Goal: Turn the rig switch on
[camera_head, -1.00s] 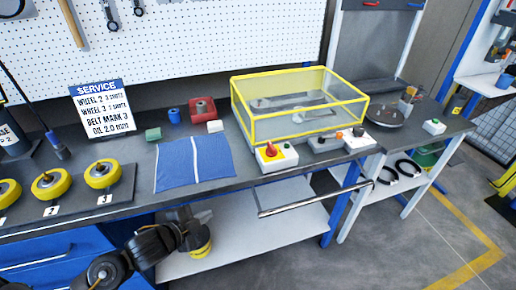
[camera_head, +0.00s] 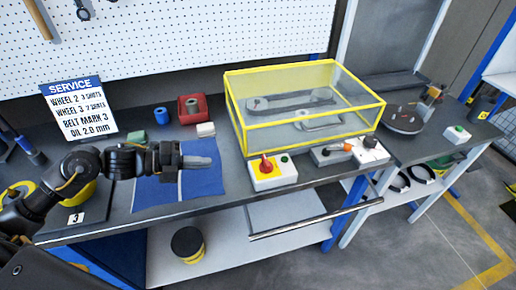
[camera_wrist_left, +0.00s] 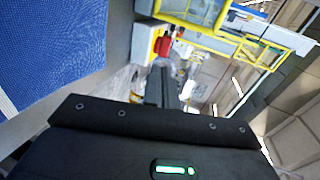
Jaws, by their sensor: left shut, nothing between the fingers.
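A white switch box (camera_head: 270,178) stands at the bench's front edge, before the yellow-framed clear cover (camera_head: 305,130). It carries a red rotary knob (camera_head: 265,164) on a yellow plate and a green button (camera_head: 285,158). The knob also shows in the left wrist view (camera_wrist_left: 163,44), beyond the fingers. My left gripper (camera_head: 210,161) is shut and empty over the blue cloth (camera_head: 150,192), left of the box and apart from it. Its fingers point right toward the box. My right gripper is not in view.
Right of the box is a grey unit with an orange knob (camera_head: 347,147). A rail (camera_head: 310,222) runs below the bench front. A yellow-black can (camera_head: 187,246) stands on the lower shelf.

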